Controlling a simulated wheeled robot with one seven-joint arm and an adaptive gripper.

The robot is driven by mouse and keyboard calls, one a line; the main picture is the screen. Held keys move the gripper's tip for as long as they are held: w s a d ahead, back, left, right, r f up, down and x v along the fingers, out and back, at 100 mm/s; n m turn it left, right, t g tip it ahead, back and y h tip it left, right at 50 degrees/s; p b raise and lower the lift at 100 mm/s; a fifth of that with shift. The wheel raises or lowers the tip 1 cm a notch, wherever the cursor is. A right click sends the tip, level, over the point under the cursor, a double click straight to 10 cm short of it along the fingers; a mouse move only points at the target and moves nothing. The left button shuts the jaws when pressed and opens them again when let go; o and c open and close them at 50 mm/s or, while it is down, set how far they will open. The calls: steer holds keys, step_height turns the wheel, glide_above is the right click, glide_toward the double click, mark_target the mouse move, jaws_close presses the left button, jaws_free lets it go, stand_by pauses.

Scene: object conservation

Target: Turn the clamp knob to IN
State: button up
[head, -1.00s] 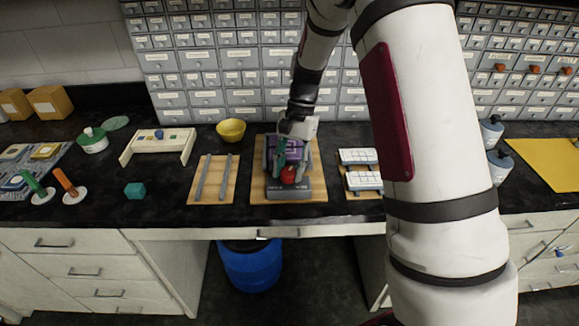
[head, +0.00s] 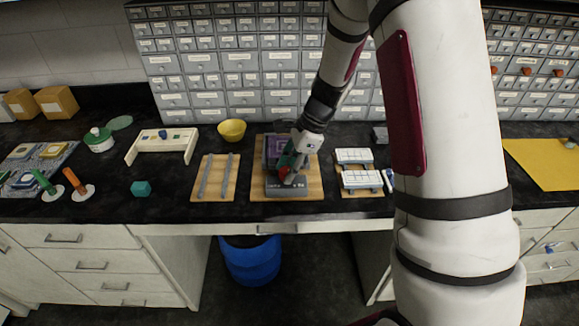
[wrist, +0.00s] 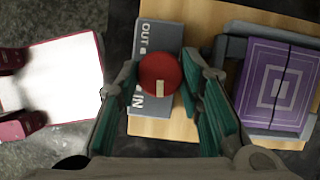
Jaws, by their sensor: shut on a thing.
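The red round clamp knob (wrist: 160,73) sits on a grey block (wrist: 158,45) lettered OUT and IN. Its pale mark is on the lower part of the knob in the wrist view. The letters run beside the knob, OUT above and IN below. My gripper (wrist: 163,78) is shut on the knob, with one teal-padded finger on each side. In the head view the knob (head: 286,177) is partly hidden by my gripper (head: 291,168). A purple panel with nested squares (wrist: 278,85) lies in the grey clamp frame on the wooden board (head: 312,186).
A board with two grey rails (head: 229,181) lies left of the clamp board. White labelled blocks (head: 357,180) stand close on its right. A yellow bowl (head: 232,130) and drawer cabinets (head: 240,70) are behind.

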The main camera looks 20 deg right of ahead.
steer(key=m, duration=0.2)
steer(key=m+t+p, duration=0.1)
steer(key=m+t+h, duration=0.1)
steer(key=m, duration=0.1)
steer(key=shift+s+a+m, duration=0.1)
steer(key=shift+s+m, duration=0.15)
steer(key=shift+m, duration=0.05)
steer(key=m, duration=0.2)
steer(key=m+t+h+p, duration=0.1)
steer(key=m, duration=0.1)
steer(key=shift+a+m+h, duration=0.1)
steer(key=shift+m+h, duration=0.2)
steer(key=o, duration=1.2)
steer(key=shift+c, duration=0.2)
steer(key=v, duration=1.2)
steer(key=shift+f, duration=0.1)
